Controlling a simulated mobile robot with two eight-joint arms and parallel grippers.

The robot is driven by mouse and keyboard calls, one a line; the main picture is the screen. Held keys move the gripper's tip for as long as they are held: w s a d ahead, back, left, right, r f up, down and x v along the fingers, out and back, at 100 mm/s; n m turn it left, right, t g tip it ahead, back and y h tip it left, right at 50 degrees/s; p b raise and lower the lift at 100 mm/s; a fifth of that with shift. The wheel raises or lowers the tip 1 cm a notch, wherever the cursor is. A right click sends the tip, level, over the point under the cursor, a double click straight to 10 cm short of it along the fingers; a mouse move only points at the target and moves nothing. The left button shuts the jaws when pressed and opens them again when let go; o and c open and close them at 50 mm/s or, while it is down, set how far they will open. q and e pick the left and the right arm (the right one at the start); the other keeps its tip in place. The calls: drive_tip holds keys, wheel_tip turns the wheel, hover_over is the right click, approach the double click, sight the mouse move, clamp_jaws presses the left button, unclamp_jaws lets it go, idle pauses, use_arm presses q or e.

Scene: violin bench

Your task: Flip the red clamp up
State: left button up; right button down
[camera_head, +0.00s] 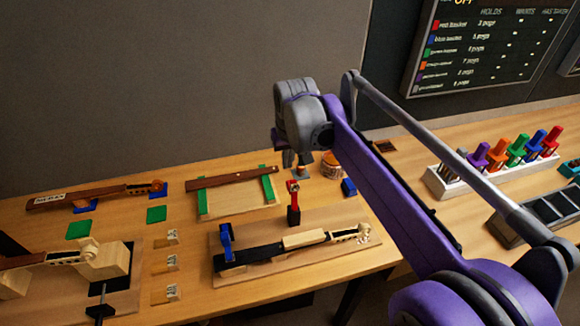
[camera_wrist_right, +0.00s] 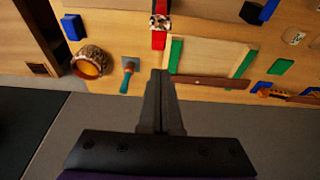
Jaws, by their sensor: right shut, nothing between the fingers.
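The red clamp (camera_head: 293,188) stands behind the middle of the violin-neck board, with a dark lower part and a red upper part. It also shows at the top of the right wrist view (camera_wrist_right: 158,41), partly cut off by the frame edge. My right gripper (camera_head: 290,160) is shut and empty, above and behind the clamp in the head view. In the right wrist view its fingertips (camera_wrist_right: 160,73) lie together, just below the clamp's red end in the picture. I cannot tell whether they touch it. My left gripper is not in view.
A green-sided frame (camera_head: 265,188), a round jar (camera_head: 333,163) and a blue block (camera_head: 349,188) sit nearby. A rack of coloured-handled tools (camera_head: 470,184) stands right.

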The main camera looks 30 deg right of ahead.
wheel_tip(320, 180, up, 4)
wheel_tip(320, 180, up, 6)
drive_tip(key=p, duration=0.1)
hover_over(292, 192)
drive_tip(key=w+d, duration=0.2)
drive_tip(key=w, duration=0.1)
drive_tip(key=x, duration=1)
drive_tip(key=shift+s+a+f, duration=0.15)
drive_tip(key=shift+s+f, duration=0.15)
drive_tip(key=shift+s, duration=0.05)
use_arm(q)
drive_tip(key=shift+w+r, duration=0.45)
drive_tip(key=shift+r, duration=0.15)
use_arm(e)
drive_tip(key=shift+s+f, duration=0.15)
drive_tip(key=shift+f, duration=0.8)
drive_tip(key=shift+s+f, duration=0.15)
drive_tip(key=shift+f, duration=0.85)
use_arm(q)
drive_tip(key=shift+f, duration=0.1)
use_arm(e)
drive_tip(key=shift+f, duration=0.1)
